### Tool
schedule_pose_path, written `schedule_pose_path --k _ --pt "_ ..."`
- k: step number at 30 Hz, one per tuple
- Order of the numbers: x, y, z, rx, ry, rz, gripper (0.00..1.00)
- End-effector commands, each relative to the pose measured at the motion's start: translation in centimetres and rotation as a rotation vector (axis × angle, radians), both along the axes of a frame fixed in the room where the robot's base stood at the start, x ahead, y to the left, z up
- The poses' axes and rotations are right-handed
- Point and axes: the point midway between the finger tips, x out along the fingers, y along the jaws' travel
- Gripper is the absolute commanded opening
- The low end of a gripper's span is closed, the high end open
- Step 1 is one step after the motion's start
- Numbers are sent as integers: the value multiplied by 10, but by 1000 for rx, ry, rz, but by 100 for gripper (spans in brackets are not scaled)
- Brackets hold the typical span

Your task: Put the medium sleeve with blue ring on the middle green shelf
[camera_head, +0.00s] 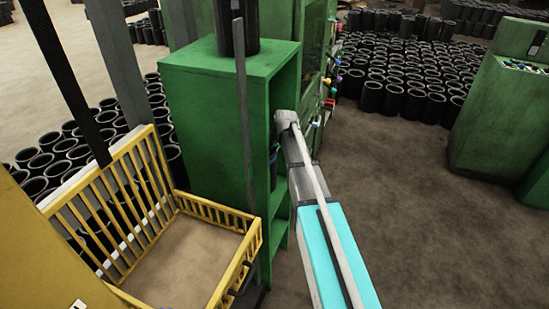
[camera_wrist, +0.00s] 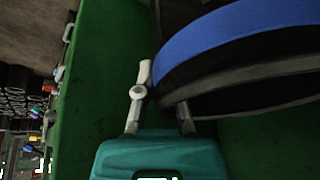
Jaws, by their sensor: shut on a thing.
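The black sleeve with a blue ring (camera_wrist: 240,28) fills the upper right of the wrist view. My gripper (camera_wrist: 164,98) is shut on the sleeve's rim, with one finger on each side of its wall. In the head view, my arm reaches into the open side of the green shelf unit (camera_head: 215,135), and a small blue and black part of the sleeve (camera_head: 273,155) shows inside. A green shelf board (camera_head: 280,192) lies below it. The fingers are hidden in the head view, and I cannot tell whether the sleeve touches the board.
A large black sleeve (camera_head: 237,35) stands on top of the unit. A yellow railed crate (camera_head: 225,283) stands at the left front. Many black sleeves (camera_head: 410,75) cover the floor behind. A green console (camera_head: 500,125) stands at the right. The floor between is clear.

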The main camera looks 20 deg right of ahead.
Motion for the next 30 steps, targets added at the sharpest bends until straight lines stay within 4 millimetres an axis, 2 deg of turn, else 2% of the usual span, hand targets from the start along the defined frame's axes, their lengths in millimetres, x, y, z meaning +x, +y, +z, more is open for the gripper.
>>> schedule_pose_path --k 5,18,30 --pt "0 1 -6 1 -1 -1 0" --pt "0 1 -35 1 -1 0 0" --pt "0 2 -37 2 -1 2 0"
